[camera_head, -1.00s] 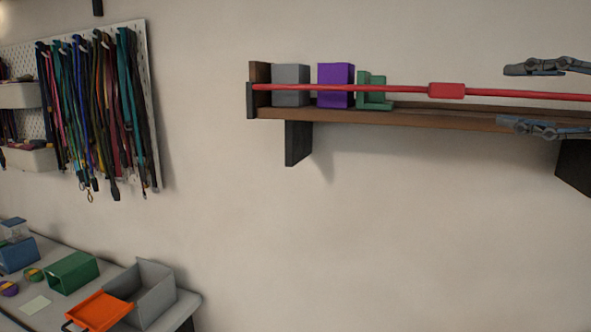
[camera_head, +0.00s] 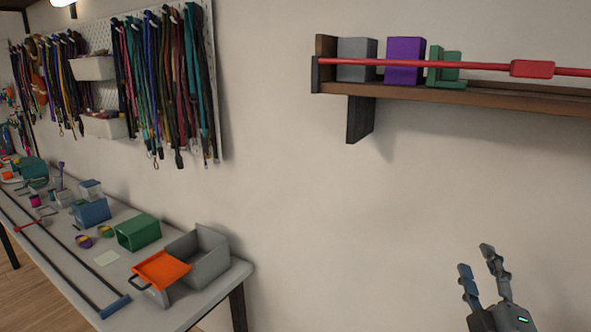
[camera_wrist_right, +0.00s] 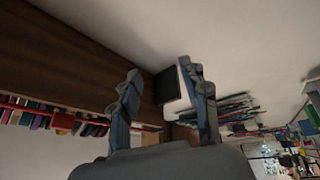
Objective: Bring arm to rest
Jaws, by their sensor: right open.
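My right gripper (camera_head: 478,268) is at the lower right of the head view, below the wall shelf. Its fingers point up and are apart, with nothing between them. In the right wrist view my right gripper (camera_wrist_right: 163,95) also shows open and empty, with the shelf's brown underside (camera_wrist_right: 85,55) in front of it. My left gripper is not in view.
The wall shelf (camera_head: 440,95) has a red bar (camera_head: 410,65) along its front, with grey (camera_head: 357,60), purple (camera_head: 405,62) and green (camera_head: 445,70) pieces behind it. A workbench (camera_head: 225,285) with bins stands at left, below hanging cords (camera_head: 150,90). The wall between is clear.

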